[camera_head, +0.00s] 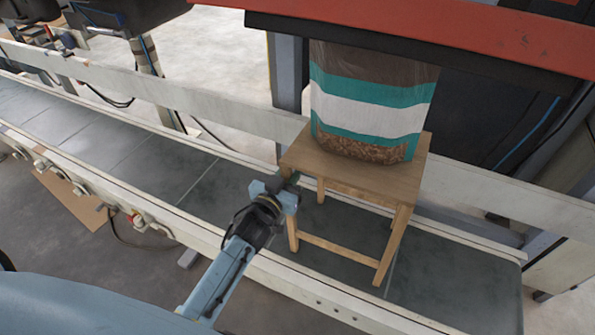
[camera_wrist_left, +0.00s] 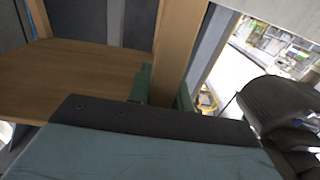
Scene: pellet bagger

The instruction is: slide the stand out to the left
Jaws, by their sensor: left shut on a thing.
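The stand is a small wooden stool (camera_head: 403,184) on the grey conveyor, at the middle right of the head view. A clear bag (camera_head: 370,118) with teal and white bands and brown pellets stands upright on its top. My left gripper (camera_head: 289,183) is at the stand's left front corner, just under the top. In the left wrist view its green fingers (camera_wrist_left: 163,92) are shut on a wooden leg (camera_wrist_left: 177,50), with the stand's top (camera_wrist_left: 70,70) to the left. The fingertips are partly hidden behind the leg and gripper body. My right gripper is not in view.
The conveyor (camera_head: 125,150) runs left from the stand and its belt is clear there. Pale rails (camera_head: 190,103) line its back and front. A red beam (camera_head: 440,32) with a black lower edge hangs over the bag, hiding its upper end.

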